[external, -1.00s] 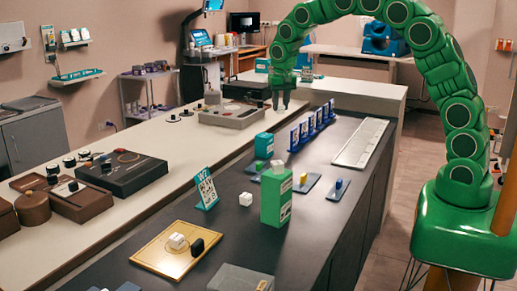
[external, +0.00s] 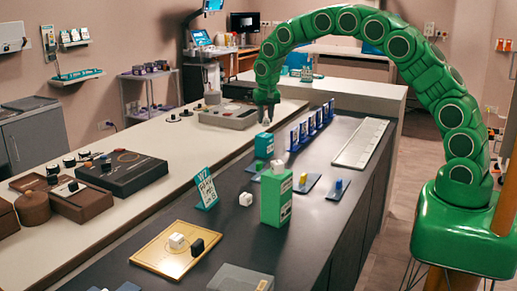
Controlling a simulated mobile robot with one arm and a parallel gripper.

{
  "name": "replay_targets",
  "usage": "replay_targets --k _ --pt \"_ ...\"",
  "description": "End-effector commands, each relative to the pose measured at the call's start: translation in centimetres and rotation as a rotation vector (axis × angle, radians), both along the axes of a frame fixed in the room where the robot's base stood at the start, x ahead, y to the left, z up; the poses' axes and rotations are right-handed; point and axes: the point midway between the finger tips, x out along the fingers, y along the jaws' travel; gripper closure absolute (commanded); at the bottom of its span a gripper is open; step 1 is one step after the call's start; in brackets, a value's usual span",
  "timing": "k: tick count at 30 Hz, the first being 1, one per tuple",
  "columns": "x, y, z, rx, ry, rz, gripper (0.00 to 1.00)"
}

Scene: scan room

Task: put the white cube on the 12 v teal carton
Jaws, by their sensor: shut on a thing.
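My gripper (external: 266,117) points down above the far part of the dark bench and is shut on a small pale thing. Its shape is too small to make out. Below it stands a small teal carton (external: 264,146), apart from the gripper. A taller green-teal carton (external: 276,203) stands nearer, with a pale block (external: 278,167) on top. I cannot read which carton is marked 12 V. A white cube (external: 246,199) lies on the bench left of the tall carton. Another white cube (external: 176,240) sits on the wooden tray (external: 152,255).
A W7 sign (external: 206,189) stands left of the tall carton. A row of blue stands (external: 311,129) and a long pale strip (external: 361,142) lie to the right. A black block (external: 198,247) is on the tray.

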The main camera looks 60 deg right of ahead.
Motion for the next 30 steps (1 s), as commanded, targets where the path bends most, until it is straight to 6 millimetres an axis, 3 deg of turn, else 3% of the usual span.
replay_targets --k 9,21,22,27,30 --pt "0.3 -0.1 -3.4 0.001 0.004 0.0 0.98" --pt "0.4 0.0 -3.8 0.0 0.0 0.001 0.98" --pt "0.4 0.0 -3.8 0.0 0.0 0.001 0.68" --pt "0.4 0.0 -3.7 0.0 0.0 0.001 0.44" --pt "0.4 0.0 -3.7 0.0 0.0 0.001 0.44"
